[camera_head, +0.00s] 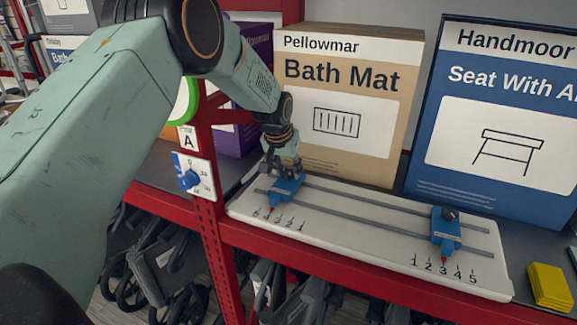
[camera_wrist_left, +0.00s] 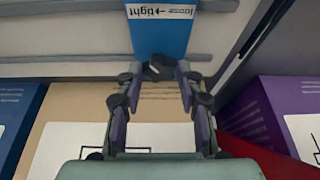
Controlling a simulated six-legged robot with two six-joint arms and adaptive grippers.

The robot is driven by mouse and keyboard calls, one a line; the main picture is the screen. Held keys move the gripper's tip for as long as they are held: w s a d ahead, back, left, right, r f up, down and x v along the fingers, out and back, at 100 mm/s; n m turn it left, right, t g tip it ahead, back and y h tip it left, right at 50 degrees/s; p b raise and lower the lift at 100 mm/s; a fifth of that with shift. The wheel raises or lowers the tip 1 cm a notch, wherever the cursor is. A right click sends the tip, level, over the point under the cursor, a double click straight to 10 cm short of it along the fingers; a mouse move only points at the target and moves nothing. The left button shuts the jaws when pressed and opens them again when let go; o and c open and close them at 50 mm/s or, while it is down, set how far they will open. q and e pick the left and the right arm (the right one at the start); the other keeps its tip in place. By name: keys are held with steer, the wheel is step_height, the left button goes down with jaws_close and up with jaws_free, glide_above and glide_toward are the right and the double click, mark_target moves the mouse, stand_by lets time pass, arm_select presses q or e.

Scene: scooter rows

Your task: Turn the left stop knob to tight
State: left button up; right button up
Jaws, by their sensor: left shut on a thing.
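The left stop (camera_head: 287,188) is a blue block on the two grey rails at the left end of a white board (camera_head: 345,235). Its red pointer is over the left number scale. In the left wrist view the blue stop (camera_wrist_left: 160,38) carries a label with an arrow and the words "loose" and "tight". Its dark knob (camera_wrist_left: 160,68) sits between my fingertips. My left gripper (camera_head: 284,165) is over the stop, shut on the knob, which the fingers hide in the head view. It also shows in the left wrist view (camera_wrist_left: 158,78). My right gripper is not in view.
The right stop (camera_head: 445,235), blue with a dark knob, points near 3. A Bath Mat box (camera_head: 345,75) and a blue seat box (camera_head: 505,120) stand behind the board. Yellow blocks (camera_head: 549,287) lie right.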

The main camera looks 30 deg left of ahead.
arm_select(q)
steer(key=shift+r+m, duration=0.1)
steer(key=shift+m, duration=0.5)
steer(key=o, duration=1.2)
steer(key=shift+s, duration=0.1)
steer(key=v, duration=1.2)
steer(key=shift+a, duration=0.3)
